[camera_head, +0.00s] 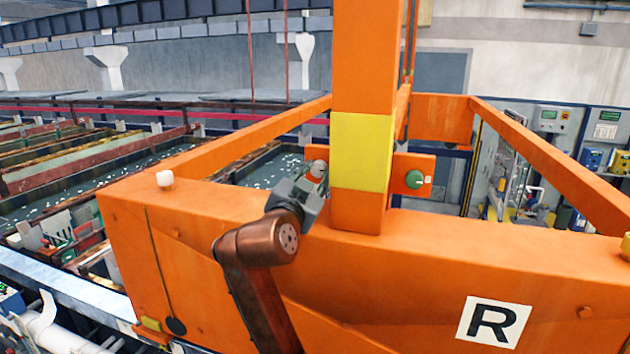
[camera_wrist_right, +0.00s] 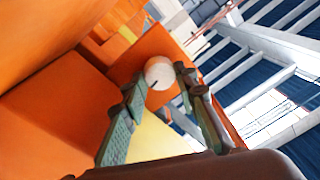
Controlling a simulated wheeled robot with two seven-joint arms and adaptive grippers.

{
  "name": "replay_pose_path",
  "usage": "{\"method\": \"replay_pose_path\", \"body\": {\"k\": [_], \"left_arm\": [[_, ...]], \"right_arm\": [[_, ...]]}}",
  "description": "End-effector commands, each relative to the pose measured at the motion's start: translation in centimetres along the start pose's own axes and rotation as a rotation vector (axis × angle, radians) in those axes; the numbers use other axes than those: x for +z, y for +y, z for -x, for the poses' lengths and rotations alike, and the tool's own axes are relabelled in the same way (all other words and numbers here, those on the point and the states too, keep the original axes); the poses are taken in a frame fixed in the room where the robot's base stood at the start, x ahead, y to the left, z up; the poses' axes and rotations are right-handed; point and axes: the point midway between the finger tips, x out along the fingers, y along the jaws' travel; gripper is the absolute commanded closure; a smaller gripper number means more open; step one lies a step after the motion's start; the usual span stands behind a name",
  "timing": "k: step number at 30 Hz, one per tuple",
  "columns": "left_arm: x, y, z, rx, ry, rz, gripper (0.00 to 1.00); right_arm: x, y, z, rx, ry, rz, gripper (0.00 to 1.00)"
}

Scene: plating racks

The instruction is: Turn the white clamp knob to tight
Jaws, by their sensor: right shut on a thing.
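The white clamp knob (camera_wrist_right: 159,70) is a round pale disc with a short dark mark near its lower edge. It sits against an orange plate. My right gripper (camera_wrist_right: 160,86) has one finger on each side of it and is shut on it. In the head view the white knob (camera_head: 319,167) shows small and partly hidden at the tip of my right gripper (camera_head: 311,182), just left of the yellow-banded post. My left gripper is not in view.
The orange post (camera_head: 357,213) with a yellow band (camera_head: 361,151) stands close to the right of my gripper. A green knob (camera_head: 414,180) is on the plate beyond it. A white cap (camera_head: 165,180) tops the orange beam (camera_head: 440,250). Liquid-filled tanks (camera_head: 60,200) lie at left.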

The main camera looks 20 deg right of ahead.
Motion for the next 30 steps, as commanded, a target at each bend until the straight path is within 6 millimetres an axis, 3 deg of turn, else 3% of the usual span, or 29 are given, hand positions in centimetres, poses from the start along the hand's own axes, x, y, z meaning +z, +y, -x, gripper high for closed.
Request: {"method": "replay_pose_path", "body": {"k": [10, 25, 26, 30], "left_arm": [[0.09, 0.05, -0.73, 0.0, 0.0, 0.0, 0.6], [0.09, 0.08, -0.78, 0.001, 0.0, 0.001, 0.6], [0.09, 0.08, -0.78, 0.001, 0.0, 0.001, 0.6], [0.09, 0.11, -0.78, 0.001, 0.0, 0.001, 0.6]], "right_arm": [[0.17, -0.02, 0.01, 0.007, 0.005, -0.123, 0.97], [0.11, 0.0, -0.01, 0.009, 0.007, -0.14, 0.97], [0.1, 0.0, -0.01, 0.009, 0.007, -0.14, 0.72], [0.08, 0.0, -0.01, 0.009, 0.007, -0.14, 0.63]]}}
